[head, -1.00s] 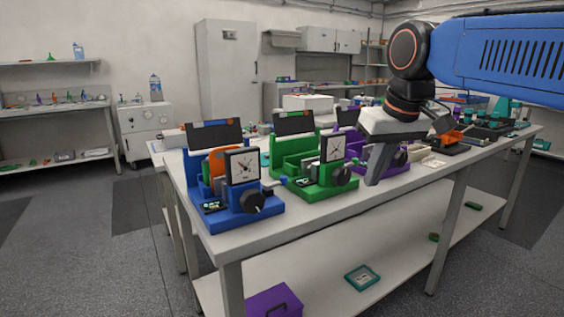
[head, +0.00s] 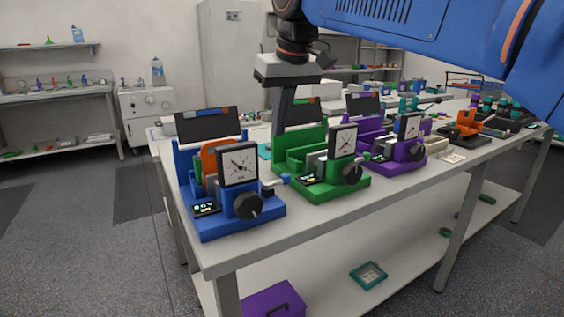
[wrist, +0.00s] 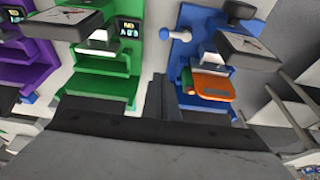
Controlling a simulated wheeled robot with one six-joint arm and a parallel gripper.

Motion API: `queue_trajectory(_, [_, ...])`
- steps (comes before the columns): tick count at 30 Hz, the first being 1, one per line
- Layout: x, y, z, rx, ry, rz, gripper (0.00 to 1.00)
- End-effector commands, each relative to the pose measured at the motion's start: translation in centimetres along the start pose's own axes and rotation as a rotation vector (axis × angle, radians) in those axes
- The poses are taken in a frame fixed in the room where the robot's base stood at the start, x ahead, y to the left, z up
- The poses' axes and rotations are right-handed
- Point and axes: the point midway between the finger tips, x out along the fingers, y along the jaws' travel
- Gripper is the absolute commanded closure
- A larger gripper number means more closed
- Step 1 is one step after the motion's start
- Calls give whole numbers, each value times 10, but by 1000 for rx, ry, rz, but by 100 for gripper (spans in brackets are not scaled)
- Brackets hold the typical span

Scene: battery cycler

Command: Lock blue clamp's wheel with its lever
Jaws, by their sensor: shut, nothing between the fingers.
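The blue clamp (head: 238,226) stands at the near left end of the bench. It has a black wheel (head: 248,206) at its front, a dial and an orange piece. A small lever (head: 274,186) juts from its side toward the green clamp; in the wrist view this lever (wrist: 180,34) has a pale end. I cannot tell whether it touches the wheel. My gripper (head: 282,128) points down, shut and empty, above the bench near the back of the green clamp. In the wrist view its dark fingers (wrist: 159,94) lie between the green and blue clamps, apart from the lever.
The green clamp (head: 345,187) stands right of the blue one, with a narrow gap between them. The purple clamp (head: 405,162) stands further right. Upright panels rise behind the clamps. A clear strip of bench top (head: 300,222) runs along the front edge.

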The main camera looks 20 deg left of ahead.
Motion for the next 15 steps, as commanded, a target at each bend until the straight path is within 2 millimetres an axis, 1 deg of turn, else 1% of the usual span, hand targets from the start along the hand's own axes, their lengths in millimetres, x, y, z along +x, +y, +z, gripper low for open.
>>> queue_trajectory(5, [1, 0, 0, 1, 0, 0, 100])
queue_trajectory(8, [6, 0, 0, 1, -2, 0, 100])
queue_trajectory(11, [16, 1, 1, 1, -3, 0, 100])
queue_trajectory(15, [38, 1, 1, 1, -3, 0, 100])
